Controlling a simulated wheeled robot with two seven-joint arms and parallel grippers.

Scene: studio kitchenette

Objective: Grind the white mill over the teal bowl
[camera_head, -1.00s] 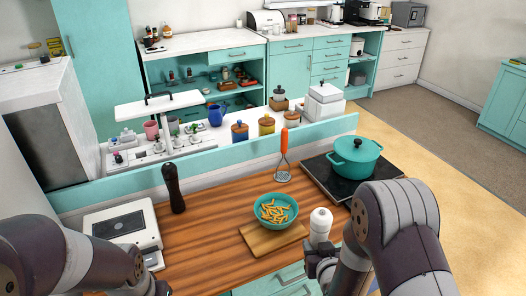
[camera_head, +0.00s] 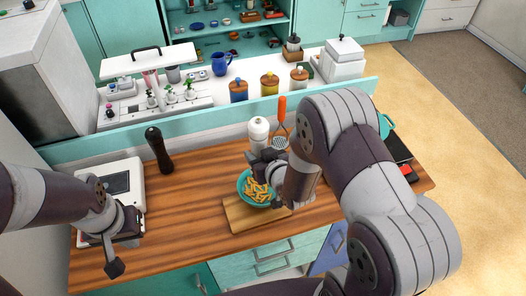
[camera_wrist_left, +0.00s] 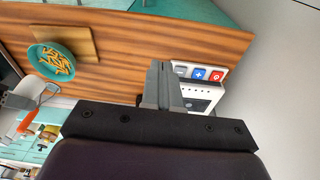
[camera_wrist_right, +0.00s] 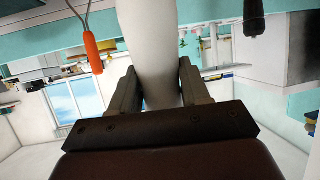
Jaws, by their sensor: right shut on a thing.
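The white mill (camera_head: 258,128) is held roughly upright in my right gripper (camera_head: 264,156), which is shut on it. In the right wrist view the mill (camera_wrist_right: 147,40) stands between the two fingers (camera_wrist_right: 157,78). In the head view it shows just behind and above the teal bowl (camera_head: 243,184); its exact height over the bowl is hard to tell. The bowl holds pasta pieces, and my right gripper hides part of its rim. The bowl also shows in the left wrist view (camera_wrist_left: 34,66). My left gripper (camera_head: 114,267) is empty, its fingers (camera_wrist_left: 160,68) together, near the counter's front left.
The bowl sits on a wooden board (camera_head: 240,216). A dark mill (camera_head: 158,150) and a white scale (camera_head: 122,183) stand to the left. An orange-handled masher (camera_head: 281,108) is behind the bowl. A teal pot (camera_head: 386,126) is at the right, mostly hidden by my arm.

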